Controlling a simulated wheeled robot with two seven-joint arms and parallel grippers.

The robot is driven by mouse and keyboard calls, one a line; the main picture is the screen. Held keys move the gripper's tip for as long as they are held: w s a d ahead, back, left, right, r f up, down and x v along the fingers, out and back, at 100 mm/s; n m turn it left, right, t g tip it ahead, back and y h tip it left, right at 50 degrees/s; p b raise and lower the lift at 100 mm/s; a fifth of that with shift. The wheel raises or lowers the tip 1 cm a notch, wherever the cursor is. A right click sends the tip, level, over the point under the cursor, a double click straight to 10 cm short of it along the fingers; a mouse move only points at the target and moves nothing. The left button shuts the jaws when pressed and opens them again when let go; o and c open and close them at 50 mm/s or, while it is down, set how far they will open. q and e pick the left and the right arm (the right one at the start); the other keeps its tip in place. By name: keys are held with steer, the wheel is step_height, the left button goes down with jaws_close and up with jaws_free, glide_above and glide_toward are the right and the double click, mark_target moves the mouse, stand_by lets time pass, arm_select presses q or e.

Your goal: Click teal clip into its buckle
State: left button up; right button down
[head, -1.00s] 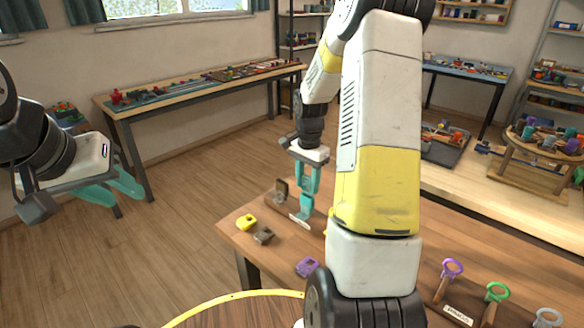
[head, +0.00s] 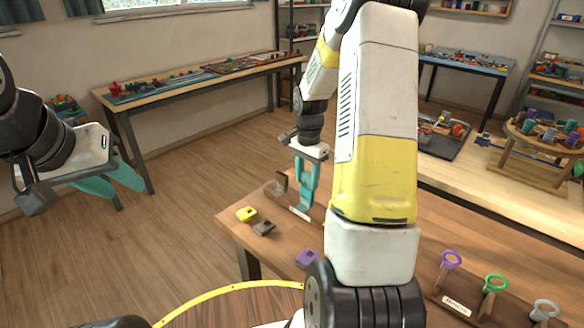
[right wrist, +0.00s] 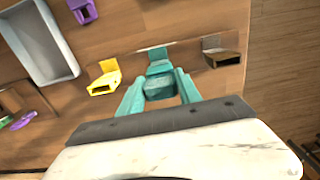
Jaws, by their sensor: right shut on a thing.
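My right gripper (head: 306,184) points down over a dark rack strip (head: 318,211) near the far left corner of the wooden table. It is shut on the teal clip (right wrist: 160,88), which shows between its teal fingers in the right wrist view. A teal buckle (right wrist: 158,64) stands just beyond the fingertips, in line with the clip. Clip and buckle appear very close; whether they are joined cannot be told. In the head view, same-coloured fingers hide most of the clip and buckle. My left gripper (head: 112,181) is open and empty, off the table at the left.
Loose yellow (head: 246,214), brown (head: 264,228) and purple (head: 307,258) pieces lie on the table. A grey tray (right wrist: 68,72) is nearby. My right arm hides the table's middle.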

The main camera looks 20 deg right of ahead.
steer(key=shift+f, duration=0.3)
stand_by(0.5)
steer(key=c, duration=0.7)
jaws_free()
steer(key=shift+c, duration=0.2)
steer(key=shift+o, duration=0.2)
steer(key=shift+o, duration=1.4)
steer(key=shift+r, duration=0.1)
steer(key=shift+r, duration=2.9)
